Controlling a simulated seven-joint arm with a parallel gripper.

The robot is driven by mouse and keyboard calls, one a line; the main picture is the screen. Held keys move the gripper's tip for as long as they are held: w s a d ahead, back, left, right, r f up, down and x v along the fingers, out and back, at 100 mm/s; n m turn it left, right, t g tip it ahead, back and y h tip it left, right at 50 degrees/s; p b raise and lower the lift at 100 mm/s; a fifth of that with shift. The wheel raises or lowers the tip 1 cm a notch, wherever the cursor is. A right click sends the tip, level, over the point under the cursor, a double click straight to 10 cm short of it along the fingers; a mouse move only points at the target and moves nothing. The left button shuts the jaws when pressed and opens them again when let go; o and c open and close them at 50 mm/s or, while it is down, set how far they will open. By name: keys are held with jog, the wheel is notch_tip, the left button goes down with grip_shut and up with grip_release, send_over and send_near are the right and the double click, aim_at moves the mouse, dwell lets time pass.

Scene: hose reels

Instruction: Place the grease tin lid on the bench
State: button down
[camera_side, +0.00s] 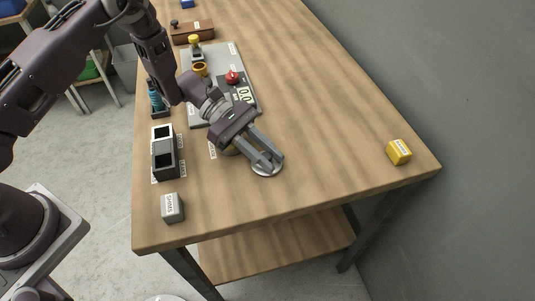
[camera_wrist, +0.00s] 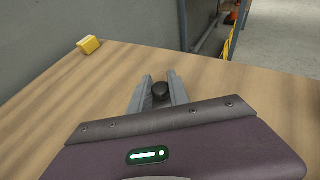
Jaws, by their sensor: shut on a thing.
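The grease tin lid, a flat grey disc (camera_side: 267,174), shows under my fingertips in the side view. In the wrist view a dark round knob (camera_wrist: 160,90) stands between my fingers; it appears to be the lid's handle. My gripper (camera_side: 272,162) is shut on the lid, tilted low over the near middle of the bench (camera_side: 330,130). The disc is at or very near the wood; I cannot tell if it touches. The fingers hide part of the disc. In the wrist view my gripper (camera_wrist: 160,77) has bench top (camera_wrist: 230,95) around it.
A yellow block (camera_side: 399,151) sits near the right corner. A grey labelled block (camera_side: 172,208) and an open dark box (camera_side: 165,160) stand at the left. A grey panel with a red knob (camera_side: 233,77) lies behind my gripper.

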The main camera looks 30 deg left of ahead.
jog(key=c, duration=1.2)
grip_release()
jog(key=shift+c, duration=0.2)
